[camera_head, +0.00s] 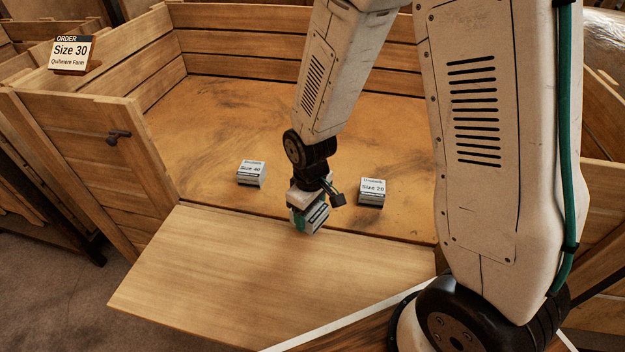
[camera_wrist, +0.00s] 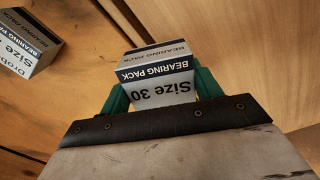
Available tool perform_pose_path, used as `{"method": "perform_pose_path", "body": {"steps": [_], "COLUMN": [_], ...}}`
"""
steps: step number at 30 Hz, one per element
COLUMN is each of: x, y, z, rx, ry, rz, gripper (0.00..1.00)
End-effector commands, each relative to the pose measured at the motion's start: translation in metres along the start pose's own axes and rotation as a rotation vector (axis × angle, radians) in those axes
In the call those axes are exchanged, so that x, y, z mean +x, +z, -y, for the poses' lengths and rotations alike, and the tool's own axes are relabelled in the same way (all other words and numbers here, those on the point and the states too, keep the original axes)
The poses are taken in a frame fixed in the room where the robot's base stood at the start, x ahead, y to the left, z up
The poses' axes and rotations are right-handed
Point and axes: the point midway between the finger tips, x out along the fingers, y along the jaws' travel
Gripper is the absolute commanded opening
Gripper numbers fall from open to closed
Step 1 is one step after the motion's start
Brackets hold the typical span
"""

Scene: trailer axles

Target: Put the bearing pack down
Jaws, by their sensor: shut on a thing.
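My gripper (camera_head: 309,220) is shut on a small white and dark box, the Size 30 bearing pack (camera_head: 316,219). In the wrist view the pack (camera_wrist: 155,73) sits between the green fingers of my gripper (camera_wrist: 160,90), its label reading "BEARING PACK Size 30" upside down. The pack is over the line where the wooden bed meets the lowered front board; I cannot tell whether it touches the wood. A Size 40 pack (camera_head: 251,173) stands on the bed to the left. A Size 20 pack (camera_head: 371,191) stands to the right.
The wooden bed (camera_head: 215,110) has slatted side walls and a lowered front board (camera_head: 240,275), which is bare. A sign (camera_head: 72,53) at top left reads "ORDER Size 30 Quillmere Farm". The bed behind the packs is clear.

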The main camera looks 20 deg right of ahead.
Motion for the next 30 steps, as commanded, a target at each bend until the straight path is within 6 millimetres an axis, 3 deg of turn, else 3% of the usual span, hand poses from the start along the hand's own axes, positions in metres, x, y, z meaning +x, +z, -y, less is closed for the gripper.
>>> {"method": "perform_pose_path", "body": {"steps": [5,18,28,30], "x": [0.004,0.015,0.017,0.029], "y": [-0.010,-0.077,-0.095,-0.093], "z": [-0.015,-0.102,-0.125,-0.124], "rx": [-0.015,-0.013,-0.014,-0.015], "ry": [0.000,0.001,0.001,-0.002], "rz": [-0.001,-0.001,-0.001,0.004], "gripper": [0.30,0.30,0.30,0.30]}}
